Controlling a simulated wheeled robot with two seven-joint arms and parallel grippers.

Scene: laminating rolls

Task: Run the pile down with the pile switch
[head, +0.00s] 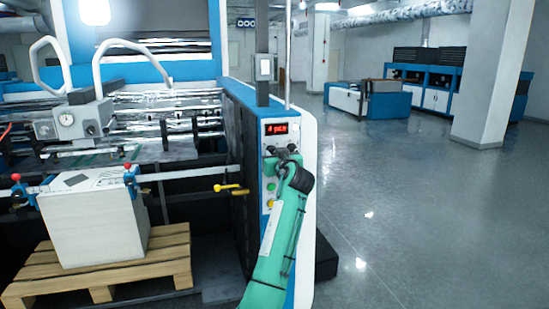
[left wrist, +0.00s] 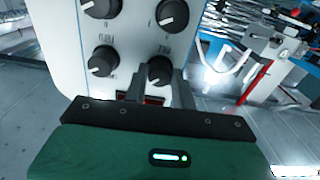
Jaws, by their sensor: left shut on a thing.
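The pile (head: 92,228) is a tall white stack on a wooden pallet (head: 150,263), inside the machine at the left of the head view. The control panel (head: 281,128) is on the machine's end post, with a lit red display (head: 276,129). My green left arm reaches up to this panel and hides part of it. In the left wrist view several black knobs show. My left gripper (left wrist: 157,80) is shut on the lower right knob (left wrist: 160,67), one finger on each side. Its small label looks upside down and is hard to read. My right gripper is not in view.
A yellow handle (head: 232,189) sticks out left of the panel. Yellow and green buttons (head: 270,194) show below the display. The grey floor (head: 400,190) to the right is clear, with blue cabinets (head: 440,80) and a white column (head: 493,80) farther back.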

